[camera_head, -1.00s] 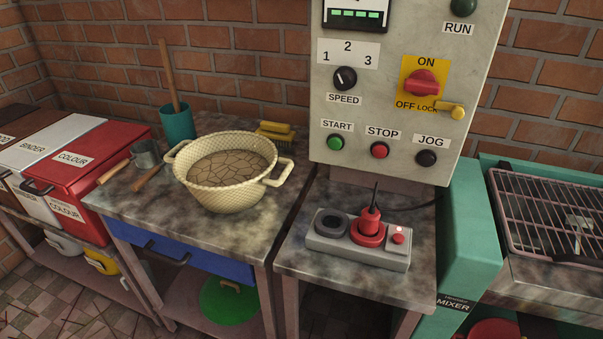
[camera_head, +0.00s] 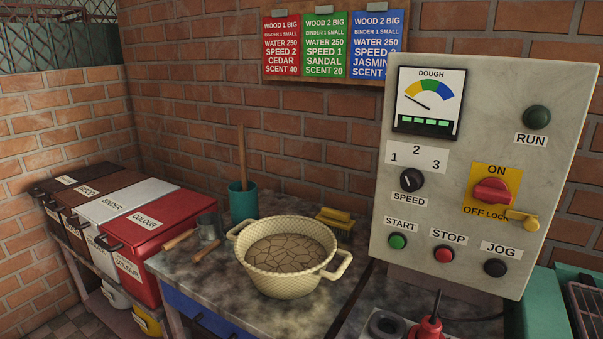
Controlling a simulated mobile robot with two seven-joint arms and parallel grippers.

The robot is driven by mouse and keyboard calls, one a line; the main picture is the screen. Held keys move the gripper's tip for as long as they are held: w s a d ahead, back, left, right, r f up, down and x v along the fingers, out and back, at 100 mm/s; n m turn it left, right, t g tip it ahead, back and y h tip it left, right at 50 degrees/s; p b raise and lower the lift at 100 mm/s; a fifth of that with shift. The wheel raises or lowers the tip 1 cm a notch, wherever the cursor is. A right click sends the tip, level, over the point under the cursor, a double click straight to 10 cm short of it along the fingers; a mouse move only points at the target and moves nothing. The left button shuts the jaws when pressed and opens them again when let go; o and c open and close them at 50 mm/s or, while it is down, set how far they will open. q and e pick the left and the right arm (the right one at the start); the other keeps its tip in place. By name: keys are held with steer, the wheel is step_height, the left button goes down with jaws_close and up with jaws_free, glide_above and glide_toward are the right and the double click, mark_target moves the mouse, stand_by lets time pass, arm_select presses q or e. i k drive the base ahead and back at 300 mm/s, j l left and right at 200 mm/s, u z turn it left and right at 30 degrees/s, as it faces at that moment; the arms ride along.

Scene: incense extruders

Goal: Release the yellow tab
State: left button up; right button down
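The yellow tab (camera_head: 525,220) is at the lower right of the yellow ON/OFF LOCK plate (camera_head: 479,211) on the pale control panel (camera_head: 468,120). It reaches to the right past the plate's edge, and its rounded end hangs down. The red rotary switch (camera_head: 493,191) sits on the plate just above and left of the tab. Neither of my grippers shows in this view.
Below the tab are the green START (camera_head: 397,241), red STOP (camera_head: 443,254) and dark JOG (camera_head: 495,267) buttons. A woven basin (camera_head: 288,285) stands on the worktop to the left. A red plug (camera_head: 428,331) with a black cable is at the bottom edge.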

mark_target(530, 224)
steer(key=z, duration=1.55)
